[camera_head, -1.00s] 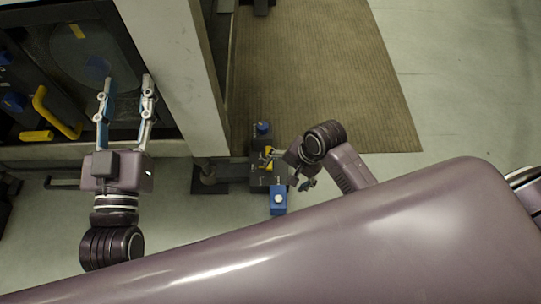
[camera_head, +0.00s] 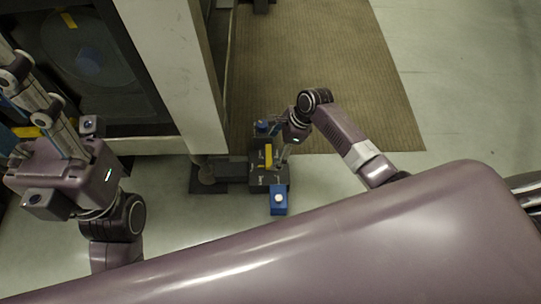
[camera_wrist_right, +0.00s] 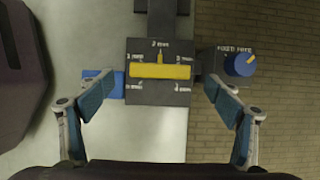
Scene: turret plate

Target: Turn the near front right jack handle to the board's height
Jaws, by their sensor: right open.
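The jack is a dark box (camera_head: 262,182) on the floor by the cabinet's front corner. Its yellow handle (camera_head: 268,157) is a bar with a short pointer. In the right wrist view the handle (camera_wrist_right: 160,71) lies crosswise and its pointer is at the "2 mm" mark, among several mm marks. My right gripper (camera_head: 277,146) is over the jack. In the wrist view its open fingers (camera_wrist_right: 158,88) stand to either side of the handle, apart from it. My left gripper (camera_head: 28,92) is at the left by the cabinet opening; its fingertips are unclear.
A blue block with a white button (camera_head: 278,199) sits at the jack's near side. The pale cabinet post (camera_head: 172,70) stands left of the jack. A brown mat (camera_head: 325,75) lies behind; open floor is at right.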

